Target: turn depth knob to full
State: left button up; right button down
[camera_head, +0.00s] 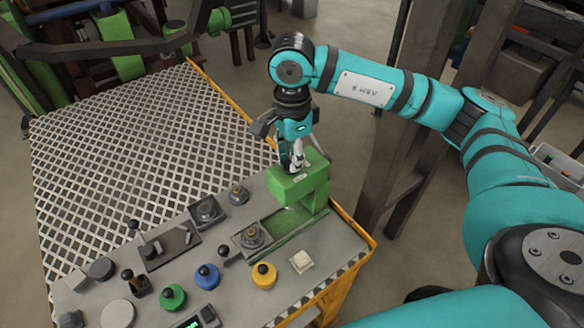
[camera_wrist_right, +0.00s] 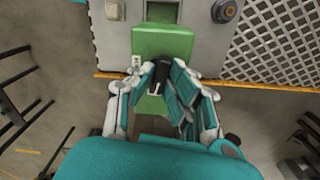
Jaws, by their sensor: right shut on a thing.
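My right gripper (camera_head: 297,166) reaches down from above onto the green block (camera_head: 300,186) at the right end of the control panel. In the right wrist view, the fingers of the gripper (camera_wrist_right: 160,82) are closed on a small black knob (camera_wrist_right: 158,75) at the edge of the green block (camera_wrist_right: 163,42). I take this knob to be the depth knob; no readable label shows. In the head view the fingers hide the knob, and its turned angle cannot be told. My left gripper is not in view.
The grey panel (camera_head: 235,290) carries a blue button (camera_head: 207,276), a yellow button (camera_head: 264,274), a green button (camera_head: 172,296), several levers and a small green-lit display (camera_head: 190,323). A metal mesh table (camera_head: 140,140) lies behind it. A dark post (camera_head: 400,130) stands right of the panel.

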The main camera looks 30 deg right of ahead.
jog(key=shift+n+b, duration=1.15)
jog(key=shift+n, duration=0.05)
jog(key=shift+r, duration=0.1)
jog(key=c, duration=1.3)
grip_release()
jog(key=shift+c, duration=0.2)
notch_tip(320, 180, up, 12)
